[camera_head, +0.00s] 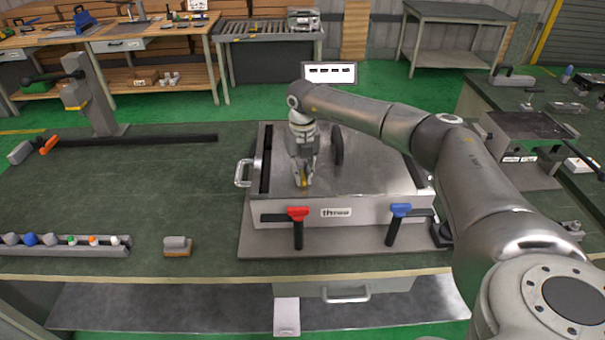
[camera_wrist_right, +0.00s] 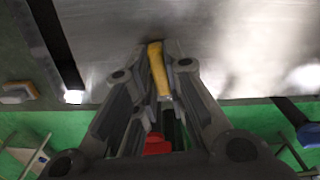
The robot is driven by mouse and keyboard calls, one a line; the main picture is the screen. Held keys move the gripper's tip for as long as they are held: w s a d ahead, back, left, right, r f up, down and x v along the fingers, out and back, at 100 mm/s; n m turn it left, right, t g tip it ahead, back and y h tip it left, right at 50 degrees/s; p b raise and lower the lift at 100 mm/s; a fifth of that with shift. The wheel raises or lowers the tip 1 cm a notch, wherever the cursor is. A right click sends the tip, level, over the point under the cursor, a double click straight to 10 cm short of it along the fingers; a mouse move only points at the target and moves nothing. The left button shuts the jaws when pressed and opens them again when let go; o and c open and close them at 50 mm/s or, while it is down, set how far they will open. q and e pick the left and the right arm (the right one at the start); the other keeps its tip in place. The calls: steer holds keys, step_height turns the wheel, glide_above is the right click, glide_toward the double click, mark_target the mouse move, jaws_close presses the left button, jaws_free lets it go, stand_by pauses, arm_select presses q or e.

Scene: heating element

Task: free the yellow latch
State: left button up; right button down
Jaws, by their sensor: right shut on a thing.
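The yellow latch (camera_head: 303,180) sits on top of the metal heating box (camera_head: 380,180), near its front edge. In the right wrist view the yellow latch (camera_wrist_right: 157,68) stands between the finger tips. My right gripper (camera_head: 303,178) comes down from above and is shut on the latch; it also shows in the right wrist view (camera_wrist_right: 155,75). The gripper hides part of the latch in the head view. A red-handled clamp (camera_head: 298,214) and a blue-handled clamp (camera_head: 400,210) are on the box's front. My left gripper is not in view.
A small block (camera_head: 177,246) and a rack (camera_head: 60,250) of several coloured pieces lie on the green table (camera_head: 150,190) at left. A black handle (camera_head: 337,145) rises from the box top behind the gripper. The table's left middle is clear.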

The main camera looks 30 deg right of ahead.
steer(key=n+b, duration=0.1)
steer(key=n, duration=0.2)
steer(key=shift+n, duration=0.3)
steer(key=n+b, duration=0.2)
steer(key=n, duration=0.2)
steer(key=shift+n, duration=0.3)
steer(key=n+b, duration=0.1)
steer(key=n, duration=0.3)
steer(key=shift+n+b, duration=0.55)
steer(key=shift+n, duration=1.25)
steer(key=shift+r+n, duration=0.1)
steer(key=shift+n, duration=0.2)
steer(key=c, duration=1.5)
jaws_free()
